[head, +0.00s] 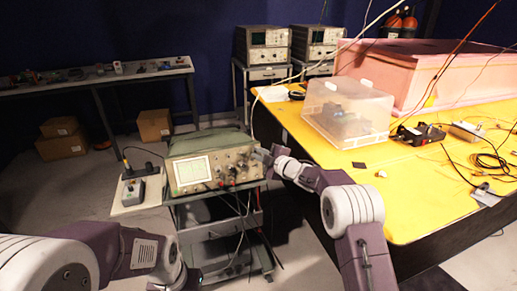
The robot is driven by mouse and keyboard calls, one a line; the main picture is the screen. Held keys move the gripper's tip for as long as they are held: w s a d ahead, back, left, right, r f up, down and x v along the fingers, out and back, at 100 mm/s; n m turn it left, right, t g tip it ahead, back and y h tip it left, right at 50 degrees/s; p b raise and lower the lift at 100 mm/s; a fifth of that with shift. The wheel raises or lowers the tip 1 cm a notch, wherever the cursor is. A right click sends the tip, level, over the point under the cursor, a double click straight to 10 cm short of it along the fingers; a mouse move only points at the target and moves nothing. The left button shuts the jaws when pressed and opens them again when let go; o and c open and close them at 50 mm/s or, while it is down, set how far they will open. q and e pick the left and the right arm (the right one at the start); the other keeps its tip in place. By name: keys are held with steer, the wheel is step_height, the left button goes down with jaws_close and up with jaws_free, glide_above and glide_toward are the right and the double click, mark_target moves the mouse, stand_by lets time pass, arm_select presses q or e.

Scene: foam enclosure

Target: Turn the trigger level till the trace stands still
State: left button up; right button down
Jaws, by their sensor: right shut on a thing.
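The oscilloscope (215,165) stands on a cart in the middle of the head view. Its lit screen (192,170) is at the left of the front panel, with a trace too small to make out. Knobs fill the right part of the panel. My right gripper (262,157) is at the panel's right end, shut on what looks like the trigger level knob, which its fingers hide. My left gripper (188,279) is low at the bottom, in front of the cart and away from the oscilloscope; its fingers are too dark to read.
A yellow table (420,185) on the right carries a clear plastic box (347,112), a pink foam enclosure (405,72) and loose cables. A small side shelf (128,197) holds a grey device left of the oscilloscope. Cables hang before the cart (215,228).

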steer(key=shift+n+g+p, duration=0.4)
steer(key=shift+n+p, duration=0.3)
steer(key=shift+n, duration=0.3)
